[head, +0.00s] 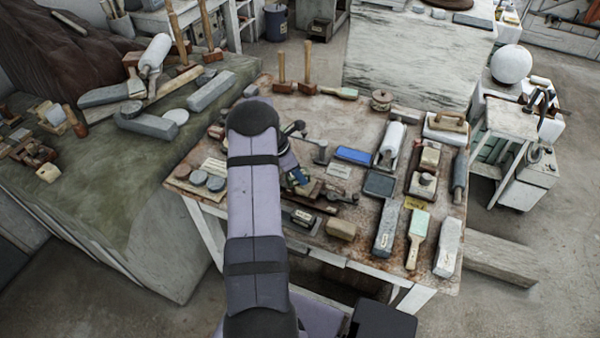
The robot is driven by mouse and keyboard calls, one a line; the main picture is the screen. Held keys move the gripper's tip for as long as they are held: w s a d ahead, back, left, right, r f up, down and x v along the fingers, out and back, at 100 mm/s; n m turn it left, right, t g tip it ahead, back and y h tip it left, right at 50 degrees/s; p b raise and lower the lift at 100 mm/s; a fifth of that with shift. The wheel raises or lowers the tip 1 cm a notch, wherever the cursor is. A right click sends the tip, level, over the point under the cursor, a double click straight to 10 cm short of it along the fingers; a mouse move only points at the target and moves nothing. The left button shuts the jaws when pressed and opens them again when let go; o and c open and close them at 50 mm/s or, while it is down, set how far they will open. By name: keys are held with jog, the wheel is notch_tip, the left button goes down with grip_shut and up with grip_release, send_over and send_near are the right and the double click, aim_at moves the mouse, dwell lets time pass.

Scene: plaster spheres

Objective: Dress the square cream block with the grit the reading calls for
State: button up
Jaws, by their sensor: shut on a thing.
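My gripper (298,181) is low over the left-middle of the work table, partly hidden behind my arm. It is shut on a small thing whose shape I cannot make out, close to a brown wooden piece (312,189). Cream pieces (430,157) also sit in a dark tray at the right; I cannot tell which is the square cream block. A blue block (354,155) and a dark pad (379,184) lie right of my gripper. I cannot read any reading.
A small white card (338,171) and a yellow label (413,203) lie on the rusty table (262,196). A green-faced brush-like tool (418,225) and pale bars (448,246) crowd the right front. Upright mallets (307,70) stand at the back.

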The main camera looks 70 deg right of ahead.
aim_at(311, 181)
jog(key=shift+s+d+r+p, duration=0.55)
jog(key=shift+s+d+r, duration=0.1)
jog(key=shift+s+d, duration=0.1)
jog(key=shift+s, duration=1.2)
jog(key=shift+f, duration=0.65)
jog(key=shift+d, duration=0.15)
jog(key=shift+s+d+r, duration=0.1)
jog(key=shift+s+d, duration=0.2)
jog(key=shift+s, duration=0.05)
